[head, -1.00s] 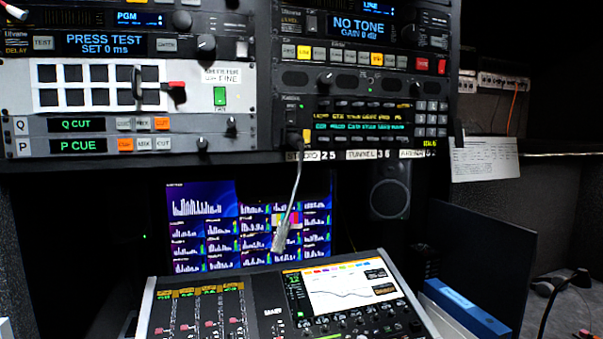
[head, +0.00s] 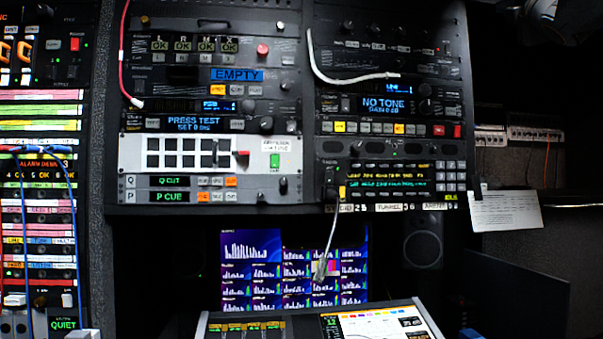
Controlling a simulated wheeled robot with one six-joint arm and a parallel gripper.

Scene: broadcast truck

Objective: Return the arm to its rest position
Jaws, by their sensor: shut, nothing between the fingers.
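My gripper and arm are not clearly in this head view, so their pose and any contact cannot be seen. A blurred pale shape (head: 570,15) shows at the top right edge; I cannot tell what it is.
A rack (head: 220,100) of lit broadcast units fills the middle, with a patch bay (head: 40,190) of coloured rows at left. A gooseneck microphone (head: 329,250) hangs in front of a monitor (head: 252,270). A mixing console (head: 270,325) is at the bottom. A speaker (head: 423,245) stands right.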

